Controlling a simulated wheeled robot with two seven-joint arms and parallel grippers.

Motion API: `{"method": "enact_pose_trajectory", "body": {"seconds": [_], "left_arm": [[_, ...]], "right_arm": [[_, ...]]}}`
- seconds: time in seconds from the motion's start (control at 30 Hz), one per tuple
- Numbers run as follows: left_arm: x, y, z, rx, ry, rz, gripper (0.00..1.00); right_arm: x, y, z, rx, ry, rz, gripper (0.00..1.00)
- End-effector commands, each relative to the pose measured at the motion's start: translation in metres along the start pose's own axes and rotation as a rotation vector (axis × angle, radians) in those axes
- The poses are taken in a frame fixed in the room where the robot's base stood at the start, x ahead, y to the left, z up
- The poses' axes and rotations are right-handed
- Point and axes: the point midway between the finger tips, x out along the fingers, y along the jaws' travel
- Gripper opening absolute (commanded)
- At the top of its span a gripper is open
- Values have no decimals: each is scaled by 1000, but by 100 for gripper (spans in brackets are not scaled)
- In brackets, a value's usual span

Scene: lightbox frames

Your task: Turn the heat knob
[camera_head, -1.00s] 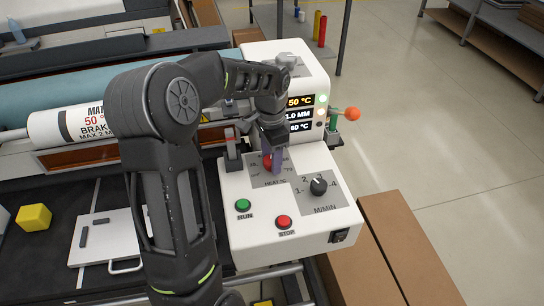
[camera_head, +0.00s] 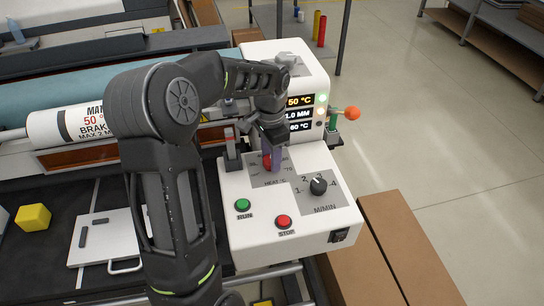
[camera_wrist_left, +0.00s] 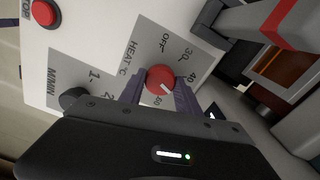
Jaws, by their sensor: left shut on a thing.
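The red heat knob (camera_wrist_left: 160,80) sits on a grey plate marked HEAT °C (camera_wrist_left: 140,52) with OFF, 30, 40 and further numbers. In the left wrist view its white pointer line points down and right, between the 40 and a number at the bottom that reads like 60. My left gripper (camera_head: 272,163) reaches down onto the panel from above. Its purple fingers are shut on the knob, one on each side. In the head view the fingers hide much of the knob (camera_head: 266,160). My right gripper is not in view.
The white control panel (camera_head: 250,222) also carries a green RUN button (camera_head: 243,205), a red STOP button (camera_head: 284,222) and a black M/MIN knob (camera_head: 318,185). A lever with an orange ball (camera_head: 352,113) stands behind it.

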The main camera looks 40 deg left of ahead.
Motion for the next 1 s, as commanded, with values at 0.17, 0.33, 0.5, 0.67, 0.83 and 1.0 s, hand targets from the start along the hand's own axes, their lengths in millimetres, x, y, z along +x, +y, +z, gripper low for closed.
{"method": "enact_pose_trajectory", "body": {"seconds": [0.17,0.33,0.5,0.67,0.83,1.0], "left_arm": [[1,0,-1,-87,1,-1,0],[1,0,-1,-208,1,-1,0],[1,0,-1,-354,1,0,0],[1,0,-1,-488,1,0,0],[0,0,-1,-607,1,0,0],[0,1,-1,-688,1,1,0]], "right_arm": [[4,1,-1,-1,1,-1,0],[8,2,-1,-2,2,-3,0],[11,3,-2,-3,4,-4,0],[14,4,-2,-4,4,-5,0],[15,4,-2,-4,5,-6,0],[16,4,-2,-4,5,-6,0]]}}
